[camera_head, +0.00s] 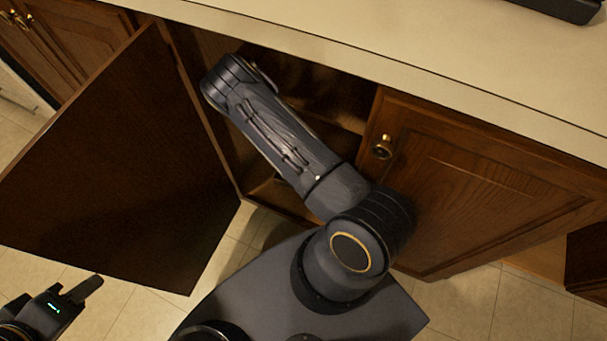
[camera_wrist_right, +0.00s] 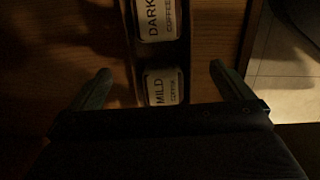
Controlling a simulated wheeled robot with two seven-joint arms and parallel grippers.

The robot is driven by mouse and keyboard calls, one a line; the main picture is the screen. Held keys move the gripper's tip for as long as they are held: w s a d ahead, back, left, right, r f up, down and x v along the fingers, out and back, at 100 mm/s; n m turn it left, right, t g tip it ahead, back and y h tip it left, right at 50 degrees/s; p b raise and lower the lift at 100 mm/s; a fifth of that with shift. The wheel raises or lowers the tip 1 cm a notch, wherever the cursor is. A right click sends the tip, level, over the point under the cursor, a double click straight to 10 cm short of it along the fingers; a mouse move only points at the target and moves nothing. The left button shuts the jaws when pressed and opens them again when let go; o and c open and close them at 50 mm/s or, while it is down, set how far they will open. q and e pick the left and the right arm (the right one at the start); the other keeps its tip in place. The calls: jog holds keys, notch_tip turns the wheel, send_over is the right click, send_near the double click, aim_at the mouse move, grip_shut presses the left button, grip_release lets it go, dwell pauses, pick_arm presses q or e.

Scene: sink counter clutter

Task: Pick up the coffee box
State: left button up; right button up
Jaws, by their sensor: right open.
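Two labelled coffee boxes show in the right wrist view. One with a pale label reading "MILD COFFEE" (camera_wrist_right: 162,86) is nearer, and one reading "DARK COFFEE" (camera_wrist_right: 157,20) is beyond it, cut by the top edge. My right gripper (camera_wrist_right: 160,69) is open, with one finger on each side of the mild box's line and a gap to it on both sides. In the head view my right arm reaches into the open cabinet, and its gripper and the boxes are hidden. My left gripper (camera_head: 80,291) is at the lower left, only partly in view.
The cabinet door (camera_head: 120,165) stands open at the left. A closed door (camera_head: 490,185) with a brass knob is to the right of the opening. The pale counter (camera_head: 430,50) overhangs the cabinet. Tiled floor (camera_head: 470,300) lies below.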

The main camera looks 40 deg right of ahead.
jog(key=f, duration=0.2)
jog(key=f+b, duration=0.1)
jog(key=f, duration=0.1)
jog(key=s+f+b, duration=0.1)
jog(key=f, duration=0.2)
jog(key=shift+d, duration=0.3)
jog(key=shift+r, duration=0.1)
jog(key=c, duration=1)
